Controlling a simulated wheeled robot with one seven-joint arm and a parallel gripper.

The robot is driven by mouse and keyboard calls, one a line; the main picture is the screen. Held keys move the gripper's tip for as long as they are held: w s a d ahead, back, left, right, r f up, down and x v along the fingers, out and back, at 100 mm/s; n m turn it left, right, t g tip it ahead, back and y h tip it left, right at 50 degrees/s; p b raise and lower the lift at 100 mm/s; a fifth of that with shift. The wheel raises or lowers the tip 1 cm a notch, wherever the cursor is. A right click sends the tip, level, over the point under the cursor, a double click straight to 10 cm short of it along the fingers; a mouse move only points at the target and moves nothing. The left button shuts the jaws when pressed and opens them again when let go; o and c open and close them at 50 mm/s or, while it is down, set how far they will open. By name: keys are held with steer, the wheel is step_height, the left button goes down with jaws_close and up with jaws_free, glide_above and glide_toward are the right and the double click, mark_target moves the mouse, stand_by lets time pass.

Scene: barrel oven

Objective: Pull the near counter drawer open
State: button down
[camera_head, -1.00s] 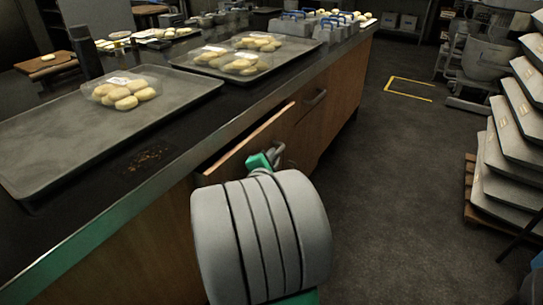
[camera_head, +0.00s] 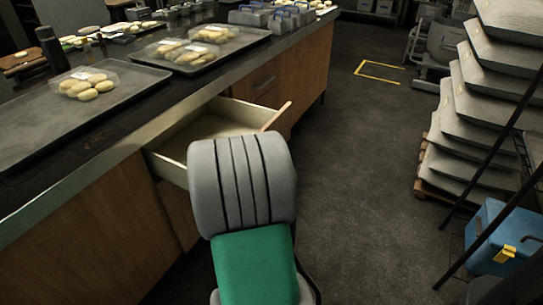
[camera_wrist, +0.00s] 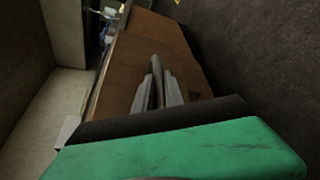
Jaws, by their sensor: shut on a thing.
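The near counter drawer (camera_head: 207,124) stands well open from the wooden counter in the head view. Its pale inside shows and looks empty. Its wooden front (camera_head: 277,116) is mostly hidden behind my arm. In the wrist view the drawer front (camera_wrist: 130,70) fills the middle, with the pale drawer inside (camera_wrist: 62,105) to its left. My gripper (camera_wrist: 160,82) is shut on the drawer handle (camera_wrist: 155,68), a dark bar between its two fingers. In the head view my arm hides the gripper and handle.
The counter top (camera_head: 100,132) carries trays of dough pieces (camera_head: 88,85). A second closed drawer (camera_head: 265,84) lies beyond the open one. On the right are stacked grey trays (camera_head: 470,120) on a pallet and a blue box (camera_head: 503,235). The floor between is clear.

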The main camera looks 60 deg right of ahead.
steer(key=shift+s, duration=0.5)
steer(key=c, duration=1.4)
jaws_free()
steer(key=shift+d, duration=0.1)
steer(key=p+v, duration=0.1)
steer(key=v, duration=0.6)
steer(key=shift+a, duration=0.4)
steer(key=shift+s, duration=0.2)
